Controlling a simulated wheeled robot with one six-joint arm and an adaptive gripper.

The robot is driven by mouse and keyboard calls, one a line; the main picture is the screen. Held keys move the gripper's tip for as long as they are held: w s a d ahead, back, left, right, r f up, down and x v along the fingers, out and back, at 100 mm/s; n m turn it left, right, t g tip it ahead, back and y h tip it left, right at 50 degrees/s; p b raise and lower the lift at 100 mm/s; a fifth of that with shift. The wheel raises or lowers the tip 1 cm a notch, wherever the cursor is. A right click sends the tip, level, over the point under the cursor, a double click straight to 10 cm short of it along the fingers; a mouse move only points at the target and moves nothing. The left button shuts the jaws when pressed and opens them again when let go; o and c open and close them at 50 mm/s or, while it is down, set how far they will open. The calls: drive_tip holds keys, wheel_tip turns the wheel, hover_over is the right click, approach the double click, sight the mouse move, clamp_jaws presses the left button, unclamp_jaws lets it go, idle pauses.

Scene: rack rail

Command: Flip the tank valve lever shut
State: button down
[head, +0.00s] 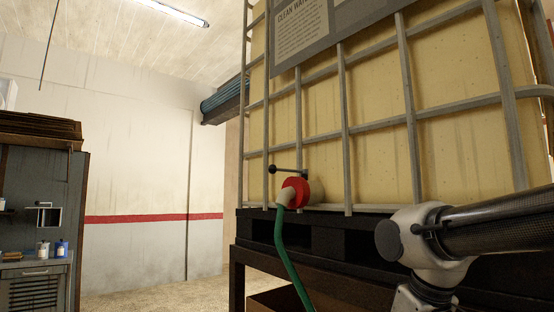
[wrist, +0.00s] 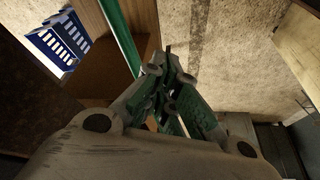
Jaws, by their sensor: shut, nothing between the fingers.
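The tank (head: 380,90) is a yellowed container in a grey metal cage, at the right of the head view. Its valve (head: 296,192) has a red round body low on the front. A dark lever (head: 288,169) with a ball end lies across above the valve, pointing left, roughly level. A green hose (head: 287,255) hangs from the valve's pale outlet. My gripper (wrist: 168,65) shows in the wrist view, shut and empty, with the green hose (wrist: 118,35) to its left. The valve and lever are out of the wrist view. My gripper's fingers are out of the head view.
The tank stands on a black pallet (head: 330,240) on a dark frame. A workbench (head: 35,268) with small bottles stands at the far left. Blue slotted crates (wrist: 57,43) show at the upper left of the wrist view. The floor (head: 165,295) between bench and tank looks clear.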

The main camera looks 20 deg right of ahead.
drive_tip(key=w+a+r+n+t+y, duration=0.1)
drive_tip(key=w+a+r, duration=0.3)
drive_tip(key=w+r, duration=0.5)
drive_tip(key=w+a+r+n+t+y, duration=0.1)
drive_tip(key=w+a+r, duration=0.3)
drive_tip(key=r, duration=1.8)
drive_tip(key=w+a+r+n+t+y, duration=0.1)
drive_tip(key=w+a+r, duration=0.3)
drive_tip(key=w+r, duration=0.9)
wheel_tip(320, 180, up, 3)
drive_tip(key=shift+w+a+f+n+t+y, duration=0.15)
drive_tip(key=shift+w+a+n+t+y, duration=0.15)
drive_tip(key=shift+n+t, duration=0.4)
